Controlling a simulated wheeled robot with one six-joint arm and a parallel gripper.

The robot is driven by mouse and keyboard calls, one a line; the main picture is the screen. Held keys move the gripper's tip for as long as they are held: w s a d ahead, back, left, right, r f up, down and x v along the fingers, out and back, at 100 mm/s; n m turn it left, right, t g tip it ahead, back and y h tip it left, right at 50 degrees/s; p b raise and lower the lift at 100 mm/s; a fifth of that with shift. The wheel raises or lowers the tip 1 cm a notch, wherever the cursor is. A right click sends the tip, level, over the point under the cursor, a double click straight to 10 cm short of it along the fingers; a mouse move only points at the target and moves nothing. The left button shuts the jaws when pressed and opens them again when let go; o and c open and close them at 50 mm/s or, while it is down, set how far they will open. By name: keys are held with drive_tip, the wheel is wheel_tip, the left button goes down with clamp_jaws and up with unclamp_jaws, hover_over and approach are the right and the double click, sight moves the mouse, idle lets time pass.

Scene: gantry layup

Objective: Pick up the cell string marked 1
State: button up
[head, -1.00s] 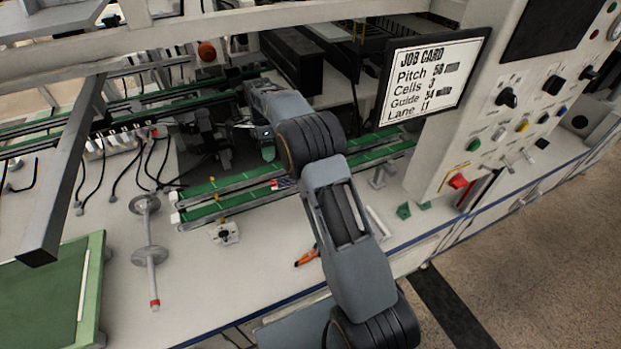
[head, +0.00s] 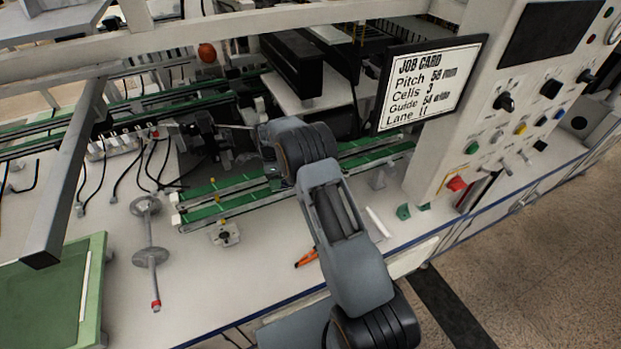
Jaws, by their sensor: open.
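I cannot make out the cell string marked 1, and no number is readable on the rails. My arm covers the middle of the near rails (head: 215,211).
A job card (head: 428,84) hangs at the right beside a control panel (head: 545,100). A spindle with grey discs (head: 150,256), an orange-handled tool (head: 306,258) and a green mat (head: 45,300) lie on the bench. A grey beam (head: 70,170) stands at left.

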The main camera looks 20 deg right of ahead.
drive_tip(key=shift+s+a+f, duration=0.1)
drive_tip(key=shift+f, duration=0.75)
drive_tip(key=c, duration=0.6)
drive_tip(key=shift+r, duration=0.2)
